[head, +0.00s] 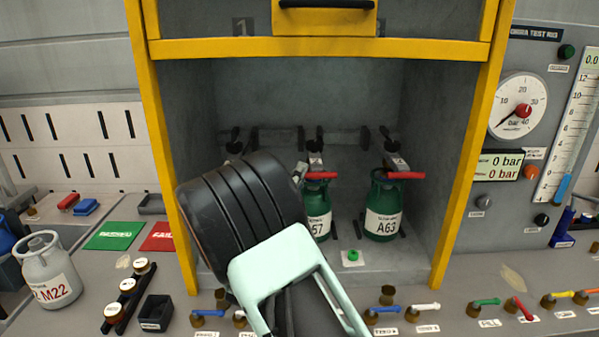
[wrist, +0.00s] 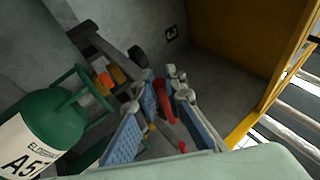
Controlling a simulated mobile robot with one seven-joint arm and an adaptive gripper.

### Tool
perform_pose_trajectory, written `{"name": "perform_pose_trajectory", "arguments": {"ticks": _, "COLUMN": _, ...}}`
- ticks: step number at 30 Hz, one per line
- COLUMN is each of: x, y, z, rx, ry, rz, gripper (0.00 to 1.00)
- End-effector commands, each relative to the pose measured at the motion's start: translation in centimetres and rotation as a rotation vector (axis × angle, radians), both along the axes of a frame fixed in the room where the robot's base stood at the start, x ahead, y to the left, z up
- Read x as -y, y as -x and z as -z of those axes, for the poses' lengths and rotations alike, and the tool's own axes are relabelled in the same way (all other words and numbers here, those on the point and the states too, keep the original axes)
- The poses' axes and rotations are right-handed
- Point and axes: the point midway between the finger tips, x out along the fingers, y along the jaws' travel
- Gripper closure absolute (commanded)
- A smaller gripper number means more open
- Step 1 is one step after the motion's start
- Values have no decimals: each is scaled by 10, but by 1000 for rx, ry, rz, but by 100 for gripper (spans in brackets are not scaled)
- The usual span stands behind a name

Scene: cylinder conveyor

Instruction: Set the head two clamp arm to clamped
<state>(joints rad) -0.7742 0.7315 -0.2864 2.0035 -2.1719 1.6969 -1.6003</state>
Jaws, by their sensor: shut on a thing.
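In the head view, the middle head (head: 315,158) stands at the back of the yellow-framed bay above a green cylinder (head: 318,222) marked 57. A red lever (head: 320,175), apparently its clamp arm, lies across the cylinder's top. My gripper (head: 300,172) is mostly hidden behind my forearm, with a fingertip at the lever's left end. In the wrist view, the blue-padded fingers of my gripper (wrist: 165,100) are shut on the red lever (wrist: 166,103). The green cylinder (wrist: 52,122) stands at left. I cannot tell whether the arm is clamped.
A second green cylinder (head: 383,215), marked A63, stands right with its own red lever (head: 404,175). Yellow posts (head: 468,160) edge the bay. Small coloured valves (head: 385,310) line the front bench. A grey cylinder (head: 50,275) stands at left.

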Motion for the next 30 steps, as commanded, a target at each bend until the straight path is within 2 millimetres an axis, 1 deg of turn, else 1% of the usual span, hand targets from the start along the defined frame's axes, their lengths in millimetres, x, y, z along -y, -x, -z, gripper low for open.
{"name": "perform_pose_trajectory", "arguments": {"ticks": 1, "x": -1, "y": -1, "z": 5, "rx": 9, "ry": 1, "rz": -2, "gripper": 100}}
{"name": "perform_pose_trajectory", "arguments": {"ticks": 3, "x": 0, "y": -1, "z": 6, "rx": 18, "ry": 0, "rz": -2, "gripper": 100}}
{"name": "perform_pose_trajectory", "arguments": {"ticks": 17, "x": 0, "y": -1, "z": 11, "rx": 19, "ry": -1, "rz": -2, "gripper": 100}}
{"name": "perform_pose_trajectory", "arguments": {"ticks": 18, "x": 0, "y": -1, "z": 11, "rx": 18, "ry": -1, "rz": -2, "gripper": 88}}
{"name": "perform_pose_trajectory", "arguments": {"ticks": 22, "x": 0, "y": -1, "z": 11, "rx": 20, "ry": -1, "rz": -2, "gripper": 73}}
{"name": "perform_pose_trajectory", "arguments": {"ticks": 23, "x": 0, "y": -1, "z": 10, "rx": 21, "ry": 0, "rz": -1, "gripper": 72}}
{"name": "perform_pose_trajectory", "arguments": {"ticks": 30, "x": 0, "y": -1, "z": 8, "rx": 25, "ry": -1, "rz": -2, "gripper": 72}}
